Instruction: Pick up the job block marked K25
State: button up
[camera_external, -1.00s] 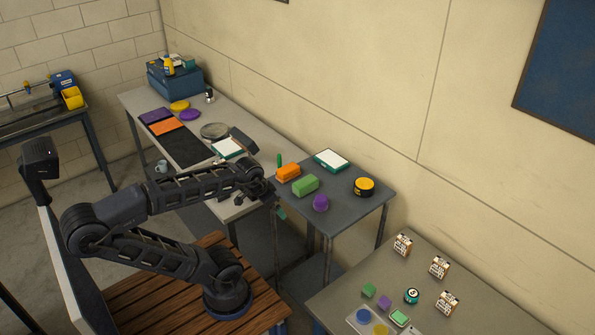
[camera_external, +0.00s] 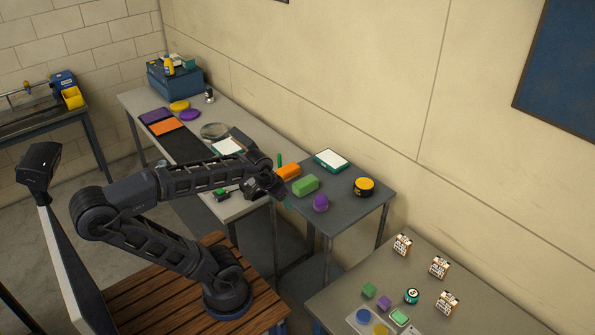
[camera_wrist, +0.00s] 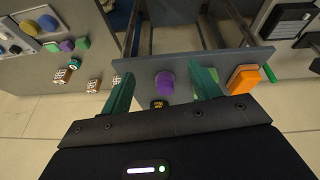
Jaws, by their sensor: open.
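I cannot read K25 on any block. Candidates are several small printed white-and-brown blocks on the right table, one at its near side (camera_external: 447,302), also small in the wrist view (camera_wrist: 61,76). Unmarked-looking blocks on the middle table are an orange block (camera_external: 288,172) and a green block (camera_external: 305,186). My gripper (camera_external: 277,195) is open, over the left edge of the middle table, left of the green block. In the wrist view its teal fingers (camera_wrist: 163,78) stand apart, with a purple piece (camera_wrist: 165,84) seen between them, not held.
The middle table (camera_external: 352,207) also holds a yellow-black tin (camera_external: 364,187) and a white-topped tray (camera_external: 332,159). The right table (camera_external: 350,292) carries green and purple cubes and a round teal piece (camera_external: 412,296). The long bench (camera_external: 238,207) is at left, the wall behind.

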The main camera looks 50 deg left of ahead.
jog(key=w+d+r+n+g+h, duration=0.1)
jog(key=w+d+n, duration=0.35)
jog(key=w, duration=0.85)
jog(key=n+g, duration=0.3)
jog(key=n, duration=0.9)
send_over(405, 239)
jog(key=a, duration=0.2)
jog(key=f, duration=2)
jog(key=shift+s+d, duration=0.1)
jog(key=shift+s, duration=0.2)
jog(key=shift+w+d+f, duration=0.1)
jog(key=shift+d+f, duration=0.05)
jog(key=shift+f, duration=0.3)
jog(key=f, duration=0.5)
jog(key=shift+d+f, duration=0.15)
jog(key=shift+d, duration=0.25)
jog(key=f, duration=0.3)
jog(key=d+f, duration=0.1)
jog(key=f, duration=0.1)
jog(key=shift+w, duration=0.2)
jog(key=shift+r, duration=0.1)
jog(key=c, duration=1.1)
